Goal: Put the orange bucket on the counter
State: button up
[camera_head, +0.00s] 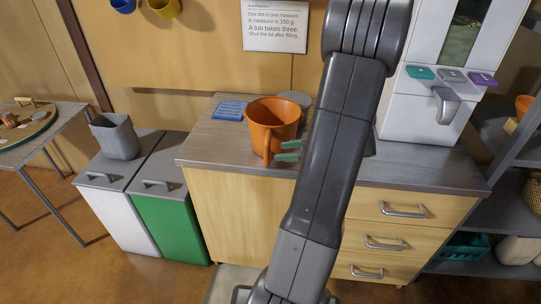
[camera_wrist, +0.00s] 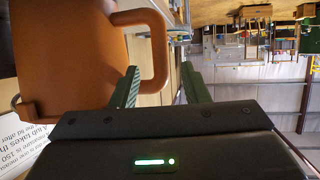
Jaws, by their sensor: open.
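The bucket fills the left of the wrist view (camera_wrist: 70,70), where the scene looks upside down. My gripper (camera_head: 288,151) is at the bucket's handle side, its green fingers apart. In the wrist view my gripper (camera_wrist: 163,82) has a finger on either side of the handle's lower picture end, with a gap to both. My arm hides part of the counter.
A blue slotted tile (camera_head: 230,110) and a grey round thing (camera_head: 296,98) lie by the bucket. A white dispenser (camera_head: 412,115) stands at right. Lidded bins, one green (camera_head: 176,218), stand left of the counter, with a grey bucket (camera_head: 115,137) on top. The counter's right front is clear.

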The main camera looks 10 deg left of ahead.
jog(key=shift+v, duration=1.75)
jog(key=shift+c, duration=0.5)
